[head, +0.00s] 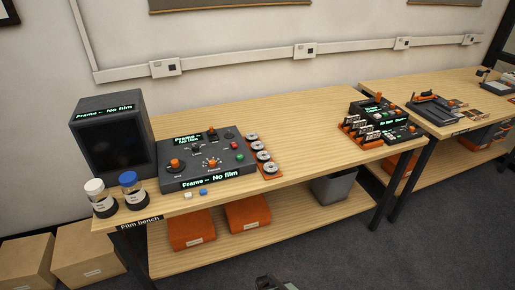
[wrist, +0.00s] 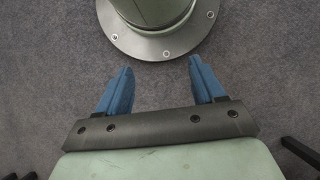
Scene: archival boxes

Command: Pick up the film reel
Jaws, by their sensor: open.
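Several small round reels, white and dark on top, stand in a row on an orange strip on the film bench (head: 310,125). The nearest film reel (head: 270,168) is at the front end of the row, just right of the dark control panel (head: 228,160). I cannot tell which reel the task means. My gripper (wrist: 157,82) shows in the wrist view with two blue fingers apart and nothing between them. It points down over the grey carpet, away from the bench. No reel shows in the wrist view.
A dark monitor (head: 112,135) and two jars, one white-lidded (head: 98,195) and one blue-lidded (head: 132,188), stand at the bench's left. Black-and-orange equipment (head: 380,125) is at its right end. The bench top between reels and equipment is clear. Orange boxes (head: 190,228) sit on the shelf below.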

